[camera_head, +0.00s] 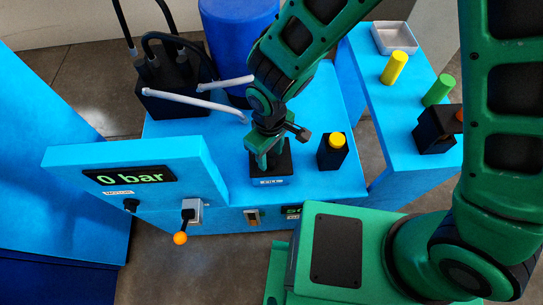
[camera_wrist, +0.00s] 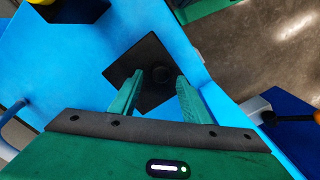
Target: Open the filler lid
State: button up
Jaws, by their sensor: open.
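The filler lid looks to be the black square plate (camera_head: 286,170) on the blue bench, with a label at its front edge. In the wrist view the plate (camera_wrist: 140,52) lies flat with a small round dark knob (camera_wrist: 161,74) on it. My gripper (camera_head: 268,168) points down over the plate, and its arm hides part of it in the head view. In the wrist view the green fingers of my gripper (camera_wrist: 158,82) are apart, with the knob showing between and just beyond the tips. Nothing is held. I cannot tell whether the fingers touch the plate.
A black box with a yellow button (camera_head: 337,140) stands right of the plate. A panel reading 0 bar (camera_head: 130,177) and an orange-tipped lever (camera_head: 181,238) are at the front left. Two white handles (camera_head: 212,107) lie behind left. A side table (camera_head: 398,130) holds yellow and green cylinders.

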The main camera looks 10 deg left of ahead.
aim_at(270, 155)
jog(key=shift+f, duration=1.45)
grip_shut()
jog(key=shift+d, duration=0.1)
jog(key=shift+w+r, duration=0.1)
